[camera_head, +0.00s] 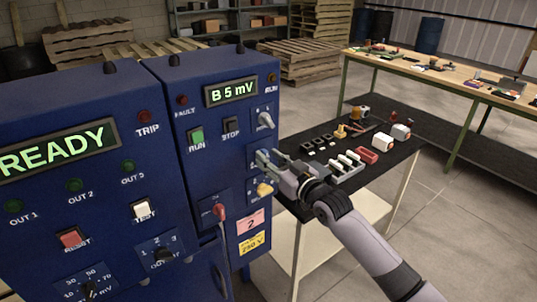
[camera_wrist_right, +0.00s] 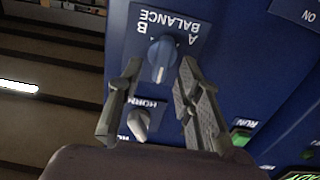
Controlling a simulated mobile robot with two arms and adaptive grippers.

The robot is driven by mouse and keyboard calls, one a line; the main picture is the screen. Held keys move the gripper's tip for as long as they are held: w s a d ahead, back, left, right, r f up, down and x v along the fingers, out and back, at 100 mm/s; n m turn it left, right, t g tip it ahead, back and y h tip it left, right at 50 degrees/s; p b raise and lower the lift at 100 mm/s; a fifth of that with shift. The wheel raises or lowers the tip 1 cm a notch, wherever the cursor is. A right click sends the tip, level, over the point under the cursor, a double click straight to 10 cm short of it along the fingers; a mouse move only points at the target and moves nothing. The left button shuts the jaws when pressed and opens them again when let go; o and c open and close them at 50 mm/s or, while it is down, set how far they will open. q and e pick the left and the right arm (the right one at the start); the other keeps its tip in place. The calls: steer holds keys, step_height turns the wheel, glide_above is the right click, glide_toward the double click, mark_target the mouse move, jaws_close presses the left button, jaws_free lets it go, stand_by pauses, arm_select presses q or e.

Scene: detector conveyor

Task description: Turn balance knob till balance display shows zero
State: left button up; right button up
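The balance display (camera_head: 231,92) on the right-hand blue cabinet reads "B 5 mV" in green. The blue balance knob (camera_wrist_right: 162,60), below the BALANCE label with its A and B marks, shows upside down in the right wrist view. In the head view the knob is partly hidden by my fingers. My right gripper (camera_head: 268,160) is at the cabinet front. In the wrist view its two fingers (camera_wrist_right: 160,68) stand open on either side of the knob, with a narrow gap visible beside it. My left gripper is out of view.
A pale horn knob (camera_wrist_right: 139,123) sits close to the balance knob, between my fingers' bases in the wrist view. A switch (camera_head: 265,120) is above and a yellow knob (camera_head: 265,189) below. A black table (camera_head: 395,160) with small parts stands right of the cabinet.

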steer(key=shift+w+a, duration=0.4)
steer(key=shift+w, duration=0.1)
steer(key=shift+c, duration=0.3)
jaws_close()
